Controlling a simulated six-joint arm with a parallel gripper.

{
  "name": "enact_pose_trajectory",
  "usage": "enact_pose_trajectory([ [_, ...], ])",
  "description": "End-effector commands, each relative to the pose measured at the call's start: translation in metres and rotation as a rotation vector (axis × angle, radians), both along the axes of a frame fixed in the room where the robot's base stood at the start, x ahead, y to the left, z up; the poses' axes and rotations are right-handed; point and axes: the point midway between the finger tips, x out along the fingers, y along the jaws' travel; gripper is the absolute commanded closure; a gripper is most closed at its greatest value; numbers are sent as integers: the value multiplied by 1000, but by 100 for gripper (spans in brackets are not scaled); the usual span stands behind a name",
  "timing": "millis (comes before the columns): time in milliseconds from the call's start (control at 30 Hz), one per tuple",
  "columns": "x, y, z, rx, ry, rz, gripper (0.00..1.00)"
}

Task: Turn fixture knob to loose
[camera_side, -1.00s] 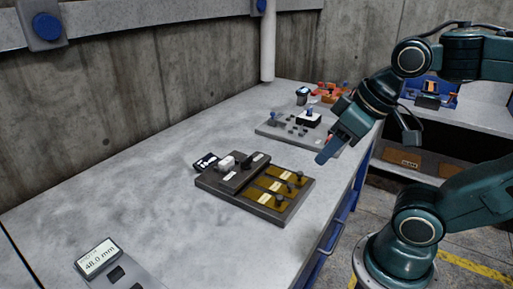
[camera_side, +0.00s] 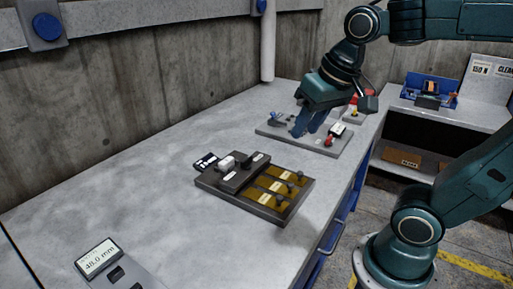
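A grey plate (camera_side: 271,131) with small controls lies toward the back of the bench. I cannot tell which of these is the fixture knob, and no "loose" mark is readable. My gripper (camera_side: 304,132) points down over the middle of this plate with its blue fingers low, hiding part of it. I cannot tell whether the fingers touch anything or how far apart they are.
A dark box (camera_side: 240,197) with brass strips and several small knobs sits nearer on the bench. A display unit reading 48.0 mm (camera_side: 99,257) is at the front left. The bench (camera_side: 120,190) between them is clear. A concrete wall bounds the left.

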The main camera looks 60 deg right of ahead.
Motion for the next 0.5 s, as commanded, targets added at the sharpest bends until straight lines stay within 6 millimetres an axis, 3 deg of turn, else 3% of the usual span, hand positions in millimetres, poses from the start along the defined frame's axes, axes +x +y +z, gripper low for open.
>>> enact_pose_trajectory([
  [233,50,-14,7,80,80,-249,66],
  [500,103,-34,3,152,159,-524,66],
])
